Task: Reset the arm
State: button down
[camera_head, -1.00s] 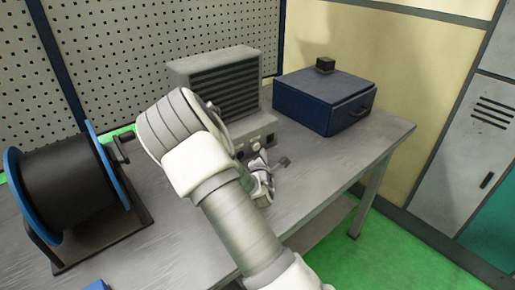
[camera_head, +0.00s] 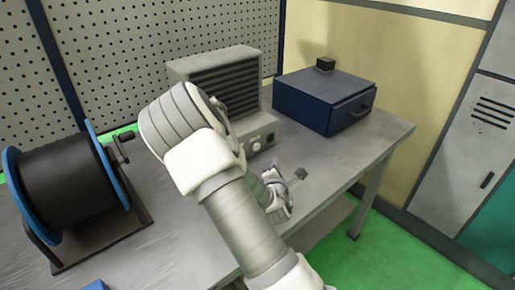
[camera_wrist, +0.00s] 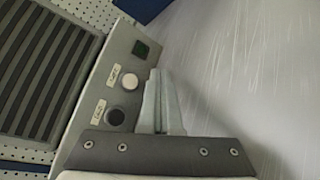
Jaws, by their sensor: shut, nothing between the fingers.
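My gripper (camera_head: 299,175) is at the end of my arm, above the grey table (camera_head: 330,172) and in front of the grey louvred machine (camera_head: 215,85). It is partly hidden behind my arm in the head view. In the wrist view my gripper (camera_wrist: 159,78) has its fingers together with nothing between them. The machine's sloped control panel (camera_wrist: 105,100) is just left of the fingers there, with a white button, a dark button and a dark green square. I cannot tell whether the fingers touch the panel.
A black spool (camera_head: 65,185) with blue rims is at the left. A pegboard (camera_head: 130,45) stands behind. The table's right front is clear.

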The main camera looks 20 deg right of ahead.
jog(key=m, duration=0.1)
jog(key=r+m+g, duration=0.1)
jog(key=shift+s+a+r+m+p, duration=0.1)
jog(key=shift+s+r+m+p, duration=0.05)
jog(key=shift+s+m+p, duration=0.2)
jog(key=s+a+r+m+g+y+p, duration=0.1)
jog(key=s+a+r+m+g+y, duration=0.2)
jog(key=s+a+r+m, duration=0.4)
jog(key=s+a+r+m+g+y+p, duration=0.25)
jog(key=s+r+m, duration=0.25)
jog(key=r, duration=0.4)
jog(key=s+a+r+m+g, duration=0.1)
jog(key=s+r, duration=0.3)
jog(key=s, duration=0.5)
jog(key=s+a+r+m+g+p, duration=0.1)
jog(key=s+r+m, duration=0.3)
jog(key=s, duration=0.5)
jog(key=shift+r, duration=0.3)
jog(key=shift+a, duration=0.25)
